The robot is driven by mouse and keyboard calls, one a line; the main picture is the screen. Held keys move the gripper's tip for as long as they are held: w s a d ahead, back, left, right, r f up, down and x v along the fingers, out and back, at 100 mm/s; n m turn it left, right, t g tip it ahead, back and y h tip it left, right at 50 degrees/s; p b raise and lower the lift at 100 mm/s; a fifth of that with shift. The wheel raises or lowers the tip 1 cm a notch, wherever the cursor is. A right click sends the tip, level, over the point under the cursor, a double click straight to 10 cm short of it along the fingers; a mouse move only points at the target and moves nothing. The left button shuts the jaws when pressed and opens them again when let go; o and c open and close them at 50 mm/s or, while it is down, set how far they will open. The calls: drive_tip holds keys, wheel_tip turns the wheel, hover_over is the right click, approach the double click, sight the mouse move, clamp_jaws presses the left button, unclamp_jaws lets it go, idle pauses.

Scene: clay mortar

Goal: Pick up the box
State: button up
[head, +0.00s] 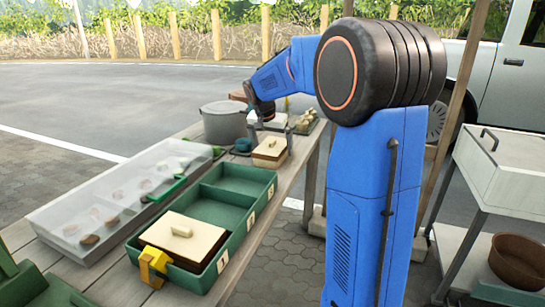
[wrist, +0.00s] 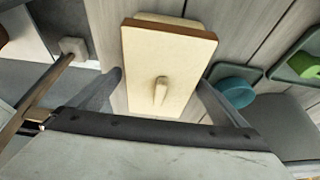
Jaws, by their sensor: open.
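A small cream box (head: 268,157) with a brown-edged lid and a small raised handle stands on the table near its right edge. In the wrist view the box (wrist: 165,60) lies just beyond and between my two fingers, its pale handle facing me. My gripper (head: 262,122) is just above and behind the box in the head view, partly hidden by the arm. In the wrist view my gripper (wrist: 160,80) is open, one finger to each side of the box, with nothing held. I cannot tell whether the fingers touch it.
A clear-lidded case (head: 115,205) and a grey pot (head: 224,122) stand nearby. A teal round piece (wrist: 235,90) lies right of the box in the wrist view.

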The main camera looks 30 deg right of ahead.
drive_tip(key=c, duration=1.2)
